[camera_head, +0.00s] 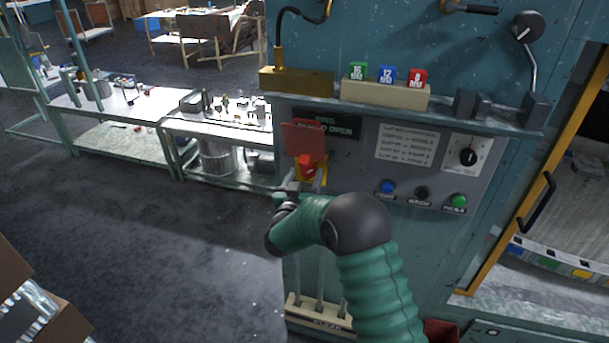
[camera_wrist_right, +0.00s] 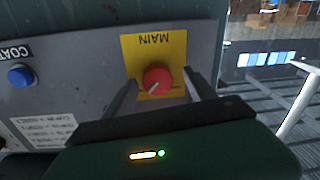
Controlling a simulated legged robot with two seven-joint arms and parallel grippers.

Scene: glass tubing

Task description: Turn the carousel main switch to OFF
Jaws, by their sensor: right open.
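The main switch is a red round knob (camera_wrist_right: 157,78) on a yellow plate (camera_wrist_right: 166,43) marked MAIN, which reads upside down in the right wrist view. A pale pointer line shows on the knob. In the head view the red knob (camera_head: 306,165) sits below a raised red cover (camera_head: 303,138) on the grey panel. My right gripper (camera_head: 306,182) is at the switch, its green arm rising from below. In the wrist view its open fingers (camera_wrist_right: 160,92) stand on either side of the knob, with visible gaps. My left gripper is not in view.
Blue (camera_head: 387,186), black (camera_head: 421,192) and green (camera_head: 458,200) buttons sit right of the switch. A black dial (camera_head: 467,157) is above them. A shelf (camera_head: 400,108) juts out over the panel. Metal workbenches (camera_head: 215,125) stand at left, with open floor before them.

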